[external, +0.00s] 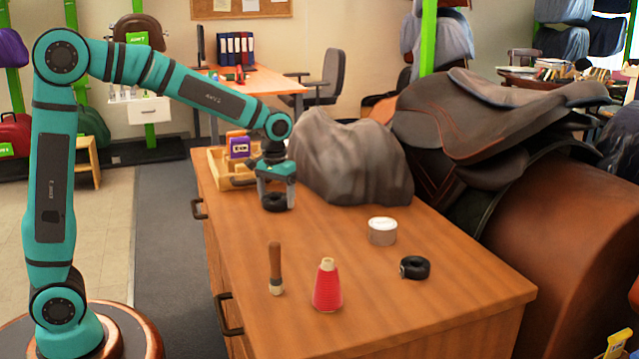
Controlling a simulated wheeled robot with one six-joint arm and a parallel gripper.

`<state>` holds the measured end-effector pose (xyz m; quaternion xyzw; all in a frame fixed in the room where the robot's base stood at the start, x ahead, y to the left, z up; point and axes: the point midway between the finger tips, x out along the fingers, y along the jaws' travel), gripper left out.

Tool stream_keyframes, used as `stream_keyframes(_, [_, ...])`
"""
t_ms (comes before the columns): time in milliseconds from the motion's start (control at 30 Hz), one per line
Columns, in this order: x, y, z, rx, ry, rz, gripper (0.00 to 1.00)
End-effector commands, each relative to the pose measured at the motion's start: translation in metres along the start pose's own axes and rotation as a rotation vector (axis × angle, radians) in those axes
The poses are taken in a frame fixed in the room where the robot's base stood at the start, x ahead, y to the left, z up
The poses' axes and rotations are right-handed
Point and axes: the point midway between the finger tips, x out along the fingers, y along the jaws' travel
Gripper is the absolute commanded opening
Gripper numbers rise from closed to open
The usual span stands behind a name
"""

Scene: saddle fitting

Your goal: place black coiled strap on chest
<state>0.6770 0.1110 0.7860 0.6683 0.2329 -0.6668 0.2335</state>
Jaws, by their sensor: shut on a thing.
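The chest (370,315) is a wooden drawer unit with a broad flat top and dark handles on its left side. My gripper (277,194) points down over the far left part of the top, in front of the grey draped form. It is shut on a black coiled strap (275,204), held low between the fingers. I cannot tell whether this coil touches the top. A second black coil (415,267) lies on the top at the right, apart from my gripper.
A red thread cone (327,286), a wooden-handled tool (275,268) and a white-lidded tin (382,231) stand on the top. A wooden tray (218,170) is at the far left, beside a grey lump (350,160). A saddle (480,125) stands to the right. The top's middle is clear.

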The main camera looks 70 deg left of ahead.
Motion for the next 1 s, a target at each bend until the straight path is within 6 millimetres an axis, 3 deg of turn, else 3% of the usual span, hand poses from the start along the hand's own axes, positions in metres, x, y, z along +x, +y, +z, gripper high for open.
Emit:
stream_keyframes(167, [0.003,0.000,0.000,0.000,0.000,0.000,0.52])
stream_keyframes(200, [0.003,0.000,0.000,0.000,0.000,0.000,0.89])
stream_keyframes(267, [0.003,0.000,0.000,0.000,0.000,0.000,1.00])
stream_keyframes(500, [0.002,0.000,0.000,0.000,0.000,0.000,1.00])
stream_keyframes(667, [-0.009,0.000,0.000,0.000,0.002,0.001,1.00])
stream_keyframes(1000, [-0.072,0.000,0.000,0.000,0.002,0.001,1.00])
